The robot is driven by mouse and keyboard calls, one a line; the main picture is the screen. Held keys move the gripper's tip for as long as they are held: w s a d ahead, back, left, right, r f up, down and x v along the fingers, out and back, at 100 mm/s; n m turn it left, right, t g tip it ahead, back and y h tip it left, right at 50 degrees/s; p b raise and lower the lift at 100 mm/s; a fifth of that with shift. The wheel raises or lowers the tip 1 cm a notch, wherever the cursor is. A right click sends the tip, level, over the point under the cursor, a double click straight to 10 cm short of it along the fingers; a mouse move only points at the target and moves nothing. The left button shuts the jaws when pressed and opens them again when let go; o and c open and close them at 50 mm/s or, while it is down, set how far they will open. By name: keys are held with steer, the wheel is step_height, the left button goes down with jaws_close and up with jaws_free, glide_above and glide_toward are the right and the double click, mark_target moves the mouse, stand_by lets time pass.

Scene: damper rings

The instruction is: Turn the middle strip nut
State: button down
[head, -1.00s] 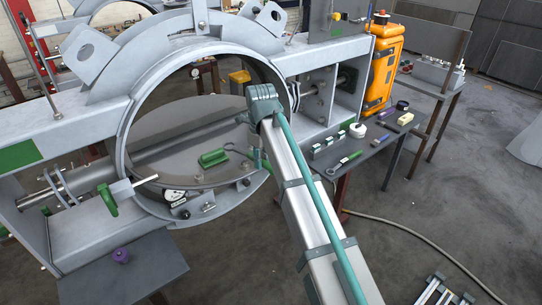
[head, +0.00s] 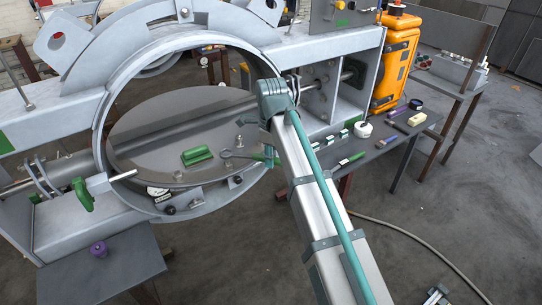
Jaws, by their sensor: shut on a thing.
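My arm reaches up from the lower right to the right side of the large round damper ring (head: 98,140). My gripper (head: 270,154) is mostly hidden behind my arm and is shut on the green-handled spanner (head: 239,155). The spanner's ring end points left over the grey damper disc (head: 150,125), and I see no nut inside it. A small upright bolt (head: 240,141) stands just above the spanner in the picture. Several small nuts or fittings, one of them at the lower right rim (head: 237,180), sit along the ring's lower edge. I cannot tell which is the middle strip nut.
A green block (head: 197,156) lies on the disc left of the spanner. A green clamp (head: 82,194) sits at the ring's left. A side table (head: 385,145) with small tools and an orange case (head: 392,65) stand at the right. A purple knob (head: 98,250) rests on the lower left table.

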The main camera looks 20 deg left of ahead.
step_height(320, 180, down, 2)
steer(key=shift+f+b, duration=0.2)
steer(key=shift+b, duration=0.5)
steer(key=shift+r, duration=0.2)
steer(key=shift+f, duration=0.45)
steer(key=shift+f+p, duration=0.5)
steer(key=shift+f, duration=0.75)
stand_by(0.7)
